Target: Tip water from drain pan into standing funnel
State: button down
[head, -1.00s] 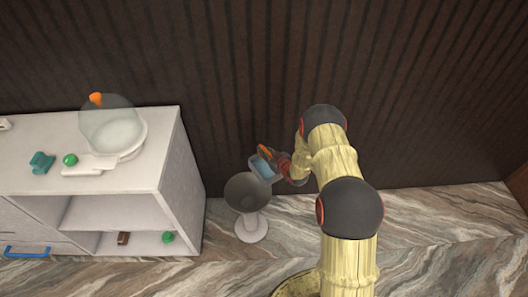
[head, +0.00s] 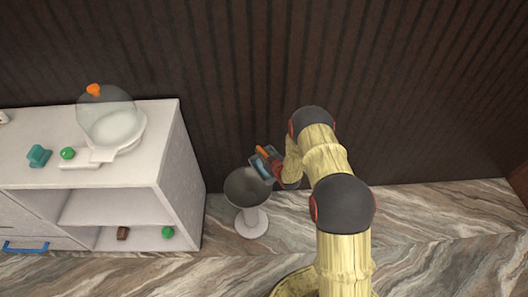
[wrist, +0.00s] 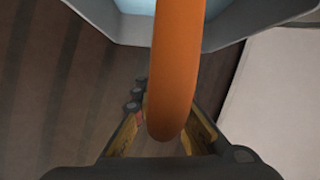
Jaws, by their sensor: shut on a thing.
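The standing funnel (head: 250,187) is a dark grey bowl on a pale stem and round foot, upright on the floor. The drain pan (head: 263,168) is a small grey pan with an orange handle. It is at the upper right of the funnel's rim and looks tilted toward the bowl. In the wrist view the pan (wrist: 235,36) fills the top, with pale blue inside it. My gripper (head: 279,169) is shut on the orange handle (wrist: 174,75). I cannot tell whether water is falling into the funnel; the bowl looks empty from here.
A white counter (head: 170,150) stands left of the funnel. On it are a clear dome on a white base (head: 107,118), a green ball (head: 68,153) and a teal piece (head: 39,156). A dark ribbed wall (head: 400,90) is behind. The marble floor (head: 430,225) at right is clear.

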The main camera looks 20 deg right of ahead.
jog(key=a+n+h, duration=0.2)
jog(key=a+n, duration=0.1)
jog(key=s+a+n+t, duration=0.1)
jog(key=shift+a+r+n+h, duration=0.25)
jog(key=shift+r+n+h, duration=0.05)
jog(key=shift+n+h, duration=0.1)
jog(key=s+a+n+t+h+b, duration=0.1)
jog(key=a+n+t+b, duration=0.2)
jog(key=a+n+b, duration=0.3)
jog(key=shift+s+a+n+h, duration=0.2)
jog(key=shift+n+h, duration=0.2)
jog(key=shift+n, duration=0.4)
jog(key=shift+f, duration=0.1)
dwell(2.1)
